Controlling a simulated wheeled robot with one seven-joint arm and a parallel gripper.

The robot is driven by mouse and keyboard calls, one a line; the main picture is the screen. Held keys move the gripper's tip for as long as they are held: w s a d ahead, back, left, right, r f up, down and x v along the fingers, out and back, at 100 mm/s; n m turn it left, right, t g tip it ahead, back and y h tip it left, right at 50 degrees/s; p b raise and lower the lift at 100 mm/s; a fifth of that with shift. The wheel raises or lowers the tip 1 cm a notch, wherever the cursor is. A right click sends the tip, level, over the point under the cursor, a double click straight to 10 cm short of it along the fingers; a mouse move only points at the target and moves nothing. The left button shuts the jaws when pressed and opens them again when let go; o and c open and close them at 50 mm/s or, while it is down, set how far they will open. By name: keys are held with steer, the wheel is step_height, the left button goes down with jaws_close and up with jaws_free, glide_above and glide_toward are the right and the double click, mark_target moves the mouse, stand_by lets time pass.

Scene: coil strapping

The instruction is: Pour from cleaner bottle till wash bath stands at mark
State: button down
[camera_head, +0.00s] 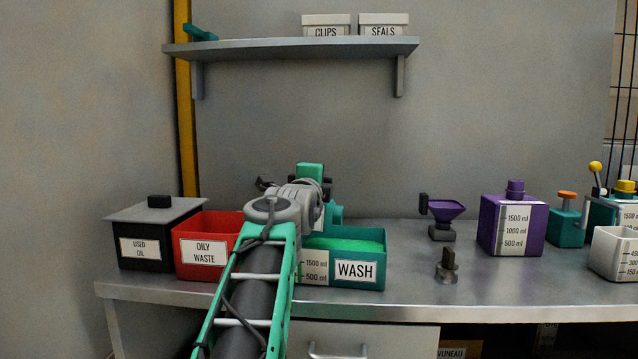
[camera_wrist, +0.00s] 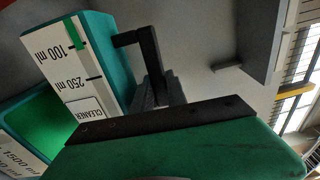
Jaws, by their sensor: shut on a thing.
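The teal cleaner bottle (camera_wrist: 108,58) shows in the wrist view with a white scale marked 100 ml and 250 ml and a bright green strip near 100 ml. My gripper (camera_wrist: 156,92) is shut on its black handle. The bottle's lettering is turned against the bath's, so it looks tilted. The teal wash bath (camera_head: 372,276) stands on the bench, with bright green liquid inside; it also shows in the wrist view (camera_wrist: 14,108). Its scale reads 1500 ml and 500 ml, partly hidden by my arm. In the head view my arm hides most of the bottle. No stream is visible.
Left of the bath are a red oily waste bin (camera_head: 205,262) and a black used oil box (camera_head: 145,251). To the right are a purple funnel (camera_head: 446,210), a purple container (camera_head: 512,228) and a white measuring tub (camera_head: 610,258). A shelf (camera_head: 290,49) hangs above.

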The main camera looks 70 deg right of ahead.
steer(key=shift+w+a+r+n, duration=0.1)
steer(key=shift+w+r+n, duration=0.1)
steer(key=shift+w+n, duration=0.3)
steer(key=shift+w+a+r+n, duration=0.1)
steer(key=shift+w+r+n, duration=0.1)
steer(key=shift+w+n, duration=0.3)
steer(key=r+n+p, duration=0.1)
steer(key=w+n+p, duration=0.1)
steer(key=shift+w+r+n, duration=0.2)
steer(key=shift+r+n, duration=0.2)
steer(key=n, duration=0.1)
steer(key=w+n+p, duration=0.1)
steer(key=n, duration=0.3)
steer(key=shift+w+a+r, duration=0.15)
steer(key=shift+w+r, duration=0.2)
steer(key=shift+w, duration=0.05)
steer(key=shift+f+n, duration=0.5)
steer(key=shift+n, duration=0.5)
steer(key=n, duration=0.1)
steer(key=f+n+b, duration=0.1)
steer(key=n, duration=0.1)
steer(key=shift+s, duration=0.1)
steer(key=f+n+b, duration=0.1)
steer(key=s+f+n+b, duration=0.1)
steer(key=n, duration=0.1)
steer(key=shift+f, duration=0.4)
steer(key=shift+s+f+n, duration=0.2)
steer(key=shift+f+n, duration=0.05)
steer(key=shift+n, duration=0.45)
